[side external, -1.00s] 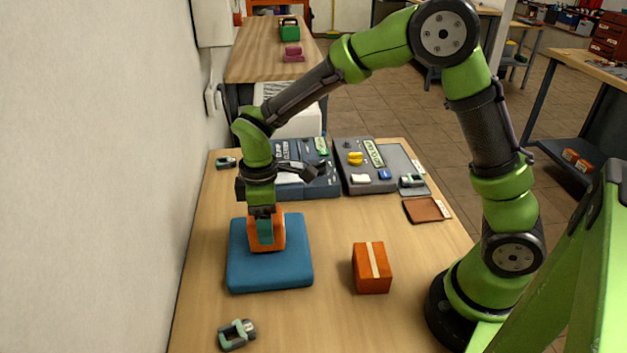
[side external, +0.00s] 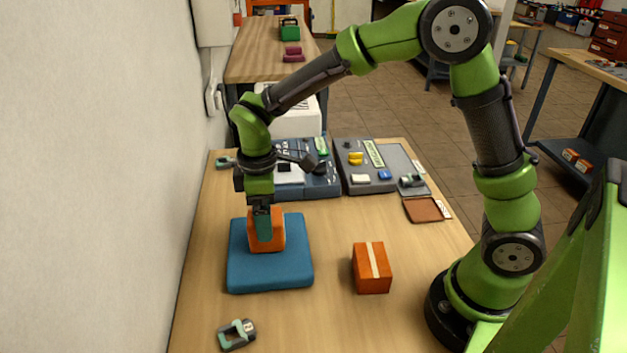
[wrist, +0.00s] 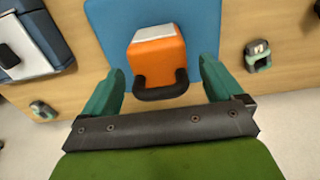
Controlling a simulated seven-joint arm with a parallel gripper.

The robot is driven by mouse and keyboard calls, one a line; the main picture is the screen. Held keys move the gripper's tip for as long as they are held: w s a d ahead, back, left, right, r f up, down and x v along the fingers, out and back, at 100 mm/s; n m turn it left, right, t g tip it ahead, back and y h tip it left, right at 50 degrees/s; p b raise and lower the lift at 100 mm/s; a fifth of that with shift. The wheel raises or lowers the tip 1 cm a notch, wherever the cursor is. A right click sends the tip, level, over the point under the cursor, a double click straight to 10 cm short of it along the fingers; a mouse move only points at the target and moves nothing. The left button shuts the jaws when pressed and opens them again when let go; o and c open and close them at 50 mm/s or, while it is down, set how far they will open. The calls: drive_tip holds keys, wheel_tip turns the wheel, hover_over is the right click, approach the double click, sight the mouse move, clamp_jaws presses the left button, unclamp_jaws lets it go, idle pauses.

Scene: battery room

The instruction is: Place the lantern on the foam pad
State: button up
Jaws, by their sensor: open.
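The orange lantern (side external: 278,233), with a white panel and a dark handle, rests on the blue foam pad (side external: 270,277), near its far-left part in the side view. In the wrist view the lantern (wrist: 157,58) sits on the pad (wrist: 204,30) with its black handle towards my gripper. My gripper (wrist: 160,82) is open, with one teal finger on each side of the lantern and a gap visible to each. In the side view my gripper (side external: 264,226) is right at the lantern and hides part of it.
An orange box with a pale stripe (side external: 372,268) stands right of the pad. Small teal-and-grey items (side external: 237,334) lie near the front and back left. Two control panels (side external: 373,170) and a brown tray (side external: 424,210) are farther back. A wall runs along the left.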

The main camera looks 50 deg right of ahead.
wheel_tip(320, 180, up, 9)
drive_tip(key=shift+r, duration=0.5)
drive_tip(key=s+d+r+m+t+y, duration=0.1)
drive_tip(key=s+d+r+m+t, duration=0.1)
drive_tip(key=s+m, duration=0.4)
drive_tip(key=s+d+r+m+t+y, duration=0.1)
drive_tip(key=s+d+m+t, duration=0.4)
drive_tip(key=s, duration=0.5)
drive_tip(key=shift+d+r+m, duration=0.6)
drive_tip(key=shift+r+m, duration=0.05)
drive_tip(key=shift+m, duration=0.35)
drive_tip(key=shift+s, duration=0.1)
